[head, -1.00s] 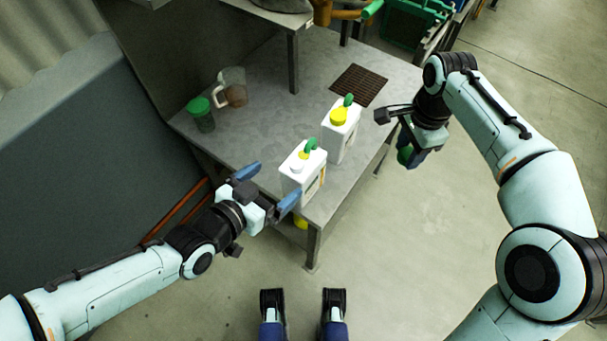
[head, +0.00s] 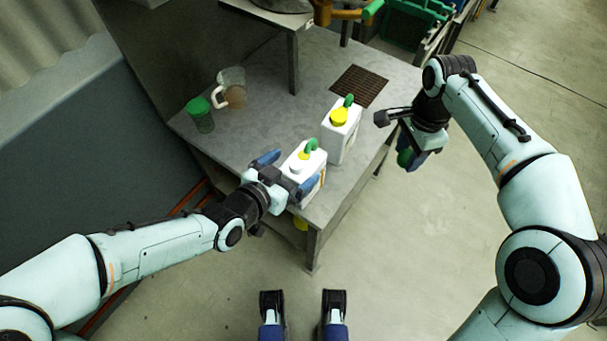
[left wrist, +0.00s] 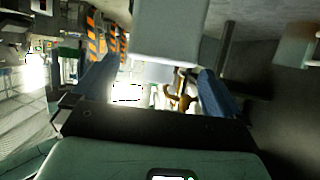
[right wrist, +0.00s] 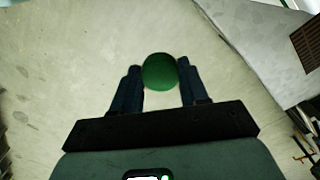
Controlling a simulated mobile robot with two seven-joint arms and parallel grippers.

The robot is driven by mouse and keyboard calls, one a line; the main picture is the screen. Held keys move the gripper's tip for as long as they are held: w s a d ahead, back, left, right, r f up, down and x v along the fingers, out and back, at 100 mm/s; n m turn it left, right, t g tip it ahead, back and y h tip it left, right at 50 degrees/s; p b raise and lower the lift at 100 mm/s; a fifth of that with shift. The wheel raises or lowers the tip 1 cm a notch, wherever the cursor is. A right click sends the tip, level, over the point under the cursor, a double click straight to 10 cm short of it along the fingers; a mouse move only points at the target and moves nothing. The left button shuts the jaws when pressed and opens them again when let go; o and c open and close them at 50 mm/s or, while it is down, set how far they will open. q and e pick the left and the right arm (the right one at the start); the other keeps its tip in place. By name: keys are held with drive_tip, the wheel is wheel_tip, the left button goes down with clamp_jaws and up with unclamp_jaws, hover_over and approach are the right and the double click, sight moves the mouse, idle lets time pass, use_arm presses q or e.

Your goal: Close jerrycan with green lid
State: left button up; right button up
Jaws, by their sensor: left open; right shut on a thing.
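The near white jerrycan (head: 313,166) has a green handle (head: 310,147) and a bare white neck (head: 297,167) with no lid on it. It stands upright near the table's front corner. My left gripper (head: 287,173) is open, with its blue fingers on either side of this can. In the left wrist view the can's pale body (left wrist: 172,40) lies between the spread fingers; I cannot tell whether they touch it. My right gripper (head: 413,160) is shut on the round green lid (right wrist: 159,71), held in the air right of the table. The lid also shows in the head view (head: 404,157).
A second white jerrycan (head: 336,146) with a yellow lid (head: 339,117) stands just behind the near one. A green-lidded jar (head: 202,118) and a clear jug (head: 232,88) stand at the table's left. A brown grate (head: 359,86) lies at the back. The table (head: 262,122) is clear between.

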sight(304, 160)
use_arm(q)
drive_tip(key=x, duration=0.5)
drive_tip(key=shift+d+f, duration=0.1)
drive_tip(key=shift+f, duration=0.2)
use_arm(e)
drive_tip(key=shift+f, duration=0.3)
use_arm(q)
drive_tip(key=c, duration=1.7)
drive_tip(key=shift+r, duration=0.2)
clamp_jaws()
